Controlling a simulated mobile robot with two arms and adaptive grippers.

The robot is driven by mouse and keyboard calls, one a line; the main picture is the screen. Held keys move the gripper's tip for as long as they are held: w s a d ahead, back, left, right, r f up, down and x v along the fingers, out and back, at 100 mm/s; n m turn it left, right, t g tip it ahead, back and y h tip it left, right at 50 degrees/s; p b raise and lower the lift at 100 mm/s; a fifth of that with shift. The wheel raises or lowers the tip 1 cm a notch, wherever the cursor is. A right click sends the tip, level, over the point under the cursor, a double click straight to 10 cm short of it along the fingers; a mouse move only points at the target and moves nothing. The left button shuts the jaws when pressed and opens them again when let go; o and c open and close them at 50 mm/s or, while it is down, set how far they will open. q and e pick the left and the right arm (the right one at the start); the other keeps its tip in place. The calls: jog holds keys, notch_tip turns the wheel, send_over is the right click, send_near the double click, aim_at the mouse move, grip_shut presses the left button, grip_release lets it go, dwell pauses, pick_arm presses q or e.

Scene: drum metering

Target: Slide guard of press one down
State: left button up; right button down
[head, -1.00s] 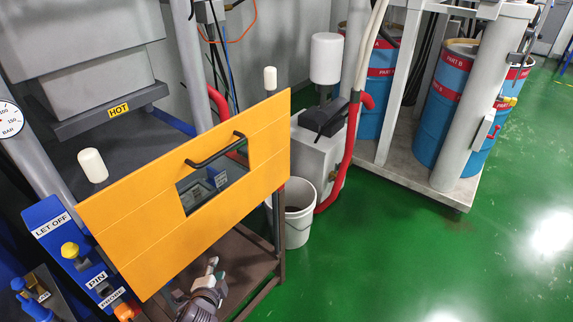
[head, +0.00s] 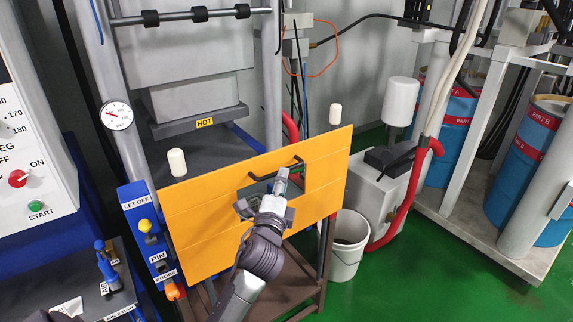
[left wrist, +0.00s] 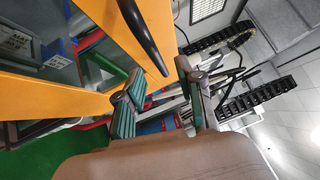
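The orange guard (head: 215,212) of the press stands across the press front, with a window in its middle. Its top edge lies below the plate labelled HOT. A black bar handle (head: 262,176) is fixed above the window; in the left wrist view the handle (left wrist: 139,34) runs along the top left. My left gripper (head: 283,182) is in front of the window, close to the handle's right end. In the left wrist view its fingers (left wrist: 163,103) are apart with no handle between them. Whether it touches the handle I cannot tell. My right gripper is in neither view.
A blue panel (head: 147,235) labelled LET OFF and PIN stands left of the guard. A control box (head: 38,190) with a red knob is farther left. A white bucket (head: 347,246) stands right of the guard. Green floor (head: 400,292) is open at the lower right.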

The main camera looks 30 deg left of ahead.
pick_arm(q)
jog(key=p+x, duration=0.1)
jog(key=x, duration=0.4)
grip_shut()
dwell(0.3)
